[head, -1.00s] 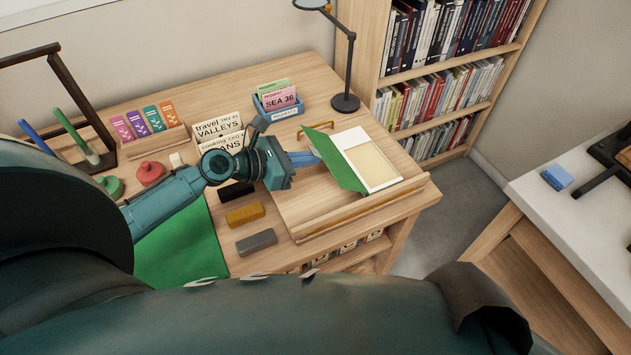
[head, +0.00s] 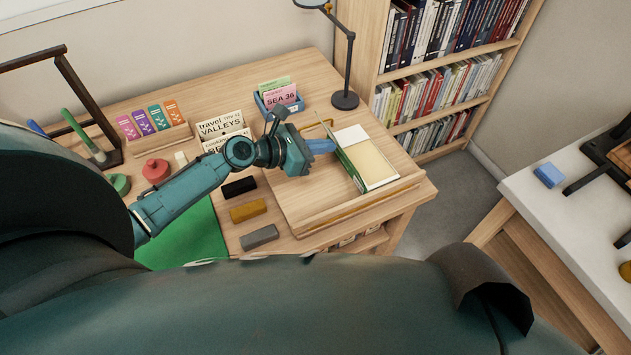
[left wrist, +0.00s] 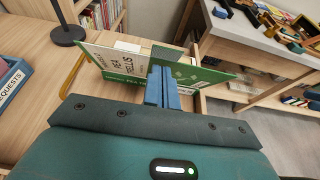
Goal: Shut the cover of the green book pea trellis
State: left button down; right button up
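The green book pea trellis lies on a tilted wooden reading board (head: 292,195) in the head view. Its pale pages (head: 372,162) are exposed, and its green cover (head: 351,172) stands nearly upright along the left side. In the left wrist view the outside of the cover (left wrist: 118,64) faces me, with its title lettering. My left gripper (head: 326,146) is at the cover's left face, its blue fingers close together with nothing between them. In the left wrist view the fingertips (left wrist: 162,74) overlap the cover; I cannot tell whether they touch. My right gripper is not in view.
A black lamp (head: 345,100) stands behind the board, beside a blue card box (head: 292,108). Black, ochre (head: 248,210) and grey blocks lie left of the board. A bookcase (head: 410,75) stands behind right. Past a floor gap is a white table (head: 530,185).

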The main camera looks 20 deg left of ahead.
pick_arm(q)
jog(key=shift+w+d+r+p, duration=0.3)
jog(key=shift+w+d, duration=0.25)
jog(key=shift+w, duration=0.1)
jog(key=shift+w+d+r+p, duration=0.25)
jog(key=shift+w+d+p, duration=0.05)
jog(key=shift+w+d, duration=1.1)
jog(key=shift+w, duration=0.25)
jog(key=s+a+r, duration=0.3)
jog(key=s+r, duration=0.1)
jog(key=r, duration=0.1)
jog(key=shift+a, duration=0.15)
jog(key=shift+f, duration=0.1)
dwell(0.5)
